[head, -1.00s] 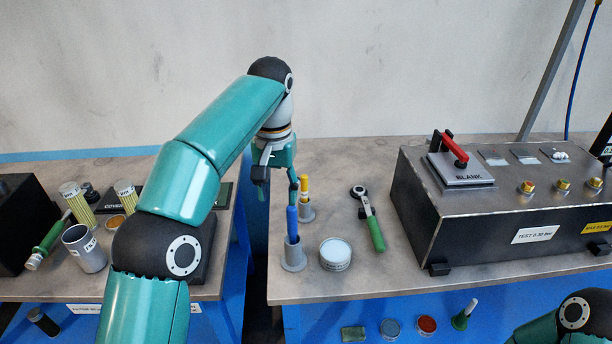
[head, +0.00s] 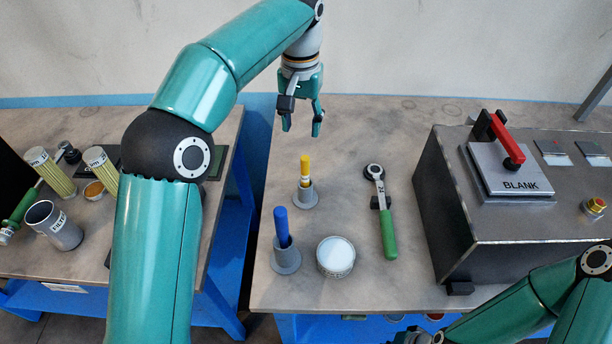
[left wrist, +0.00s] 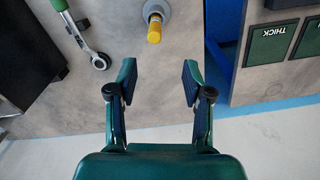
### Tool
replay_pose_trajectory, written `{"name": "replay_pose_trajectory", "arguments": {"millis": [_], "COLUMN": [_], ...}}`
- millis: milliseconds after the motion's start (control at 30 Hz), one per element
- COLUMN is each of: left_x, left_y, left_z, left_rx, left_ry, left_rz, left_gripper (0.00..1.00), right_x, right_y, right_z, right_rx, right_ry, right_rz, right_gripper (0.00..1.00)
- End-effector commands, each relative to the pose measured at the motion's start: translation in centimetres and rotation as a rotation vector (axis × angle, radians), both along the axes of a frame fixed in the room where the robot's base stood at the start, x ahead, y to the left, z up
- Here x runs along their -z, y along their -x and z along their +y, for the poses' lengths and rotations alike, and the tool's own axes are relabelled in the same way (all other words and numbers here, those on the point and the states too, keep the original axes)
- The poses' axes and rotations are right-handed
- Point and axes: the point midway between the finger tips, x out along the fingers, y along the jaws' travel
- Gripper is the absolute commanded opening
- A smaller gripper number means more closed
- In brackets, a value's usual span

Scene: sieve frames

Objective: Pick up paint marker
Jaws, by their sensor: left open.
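Two upright markers stand in grey round holders on the bench; I cannot tell from the pictures which one is the paint marker. The yellow marker (head: 305,170) is in the rear holder (head: 305,197), and the blue marker (head: 281,226) is in the front holder (head: 286,260). My left gripper (head: 302,124) is open and empty, above the bench behind the yellow marker. In the left wrist view the yellow marker (left wrist: 154,30) lies beyond the open fingers (left wrist: 158,76), roughly in line with the gap and apart from them. My right gripper is out of view.
A round tin (head: 336,256) stands beside the blue marker. A green-handled ratchet (head: 388,230) lies to the right, before the dark test box (head: 520,222). A gap separates the left bench, with its filter cylinders (head: 50,172).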

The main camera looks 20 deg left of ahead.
Motion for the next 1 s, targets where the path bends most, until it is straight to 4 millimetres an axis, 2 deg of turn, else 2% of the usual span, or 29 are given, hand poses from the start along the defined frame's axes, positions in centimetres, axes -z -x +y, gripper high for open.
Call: {"name": "replay_pose_trajectory", "arguments": {"millis": [33,100,300,633,900,1000], "left_x": [1.5,3.1,6.7,9.0,12.7,13.3], "left_y": [0.0,0.0,-0.1,-0.1,0.1,0.1], "left_z": [-0.1,-0.3,-0.4,-0.7,-1.0,-1.0], "left_rx": [0.003,0.005,0.009,0.011,0.010,0.011], "left_ry": [-0.001,-0.001,-0.001,0.000,0.000,0.000], "left_rz": [0.004,0.006,0.004,0.003,0.004,0.003], "left_gripper": [0.50,0.50,0.50,0.50,0.50,0.50], "right_x": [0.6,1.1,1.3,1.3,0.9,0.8], "right_y": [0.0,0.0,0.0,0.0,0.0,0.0], "right_z": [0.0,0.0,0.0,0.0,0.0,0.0], "right_rx": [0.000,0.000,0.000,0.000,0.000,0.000], "right_ry": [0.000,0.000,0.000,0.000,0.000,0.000], "right_rz": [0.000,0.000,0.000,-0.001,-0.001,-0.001], "right_gripper": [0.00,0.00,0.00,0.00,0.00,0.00]}}
